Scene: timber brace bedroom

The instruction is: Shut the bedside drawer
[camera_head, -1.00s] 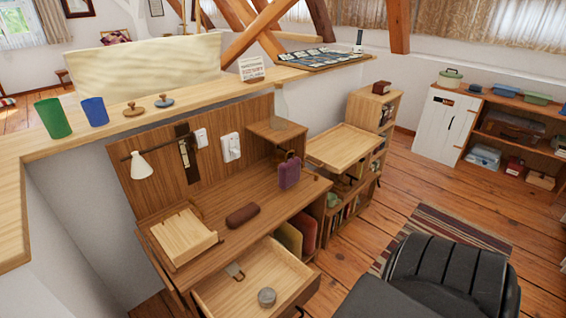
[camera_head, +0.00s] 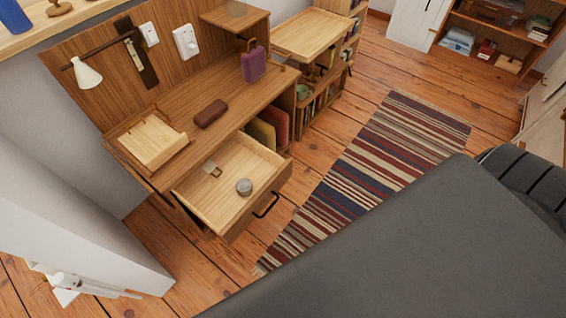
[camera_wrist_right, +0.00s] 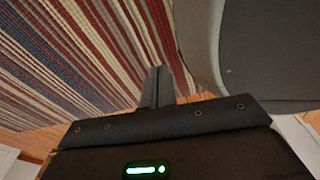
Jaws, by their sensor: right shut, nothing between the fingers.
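The bedside drawer (camera_head: 214,186) is pulled well out below the wooden desk top (camera_head: 228,98). Its dark bar handle (camera_head: 267,205) is on the front panel, which faces the lower right. A round grey tin (camera_head: 244,187) and a small metal-and-glass item (camera_head: 211,169) lie in the drawer. My right gripper (camera_wrist_right: 157,76) shows in the right wrist view, shut and empty, with the striped rug behind it. The drawer is not in that view.
A striped rug (camera_head: 370,165) lies on the plank floor right of the drawer. The floor just before the handle is clear. A brown case (camera_head: 211,114), a purple bag (camera_head: 253,65) and a wooden box (camera_head: 152,143) stand on the desk. A white wall end (camera_head: 85,245) is at left.

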